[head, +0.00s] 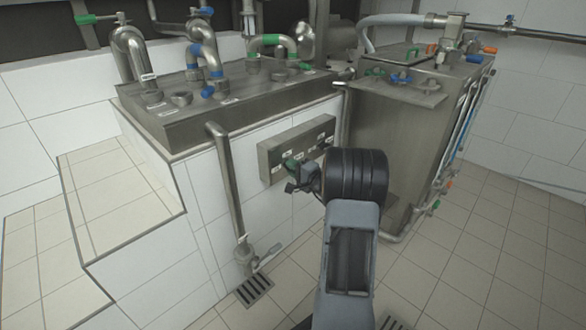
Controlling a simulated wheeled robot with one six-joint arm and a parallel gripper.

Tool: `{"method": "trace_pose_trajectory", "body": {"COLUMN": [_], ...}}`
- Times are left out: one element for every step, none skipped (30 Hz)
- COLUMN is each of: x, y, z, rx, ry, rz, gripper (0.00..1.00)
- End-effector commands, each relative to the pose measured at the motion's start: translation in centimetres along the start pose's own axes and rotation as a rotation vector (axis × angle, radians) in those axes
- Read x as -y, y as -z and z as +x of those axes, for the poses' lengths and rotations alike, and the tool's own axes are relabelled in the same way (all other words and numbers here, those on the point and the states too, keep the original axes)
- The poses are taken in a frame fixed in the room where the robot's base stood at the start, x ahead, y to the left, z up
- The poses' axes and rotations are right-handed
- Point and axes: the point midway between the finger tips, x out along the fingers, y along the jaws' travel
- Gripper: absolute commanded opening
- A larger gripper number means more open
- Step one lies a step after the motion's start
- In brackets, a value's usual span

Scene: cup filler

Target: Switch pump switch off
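A grey metal switch box (270,163) with several small white labels is fixed to the white tiled wall in the middle of the head view. A green switch part shows at its lower left edge, close to my gripper (291,180). My gripper is small and dark in this view and sits right in front of the box's lower part. I cannot tell whether it touches a switch. Its fingers are too small and partly hidden to tell open from shut. My arm covers the right lower part of the box. Which switch is the pump switch cannot be read.
A steel pipe (226,180) runs down the wall left of the box to a valve above a floor grate (254,289). A steel tank (388,150) with pipes and coloured valves stands close on the right. Pipes with coloured handles rise from the steel counter (245,98) above.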

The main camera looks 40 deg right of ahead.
Motion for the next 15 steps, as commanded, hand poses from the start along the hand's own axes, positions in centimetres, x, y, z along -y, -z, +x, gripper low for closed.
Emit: {"method": "trace_pose_trajectory", "body": {"x": [-0.02,-0.02,-0.01,-0.01,-0.01,0.00,0.00,0.00,0.01,0.01,0.01,0.02,0.03,0.06,0.09], "y": [0.00,0.01,0.01,0.01,0.01,0.01,0.01,0.01,0.01,0.01,0.01,0.02,0.03,0.05,0.09], "z": [0.00,0.00,0.00,0.00,0.00,0.00,0.00,0.00,0.00,0.00,0.00,-0.03,-0.09,-0.21,-0.46], "rx": [0.000,0.000,0.000,0.000,-0.001,-0.001,-0.001,-0.001,-0.001,-0.001,-0.001,-0.001,-0.001,-0.001,-0.002], "ry": [0.000,0.000,0.000,0.000,0.000,0.000,0.000,0.001,0.001,0.001,0.001,0.001,0.001,0.001,0.000], "rz": [0.001,0.001,0.002,0.002,0.002,0.002,0.002,0.003,0.003,0.003,0.003,0.003,0.003,0.003,0.003], "gripper": [0.23,0.26,0.30,0.33,0.36,0.38,0.38,0.38,0.38,0.38,0.38,0.38,0.38,0.38,0.38]}}
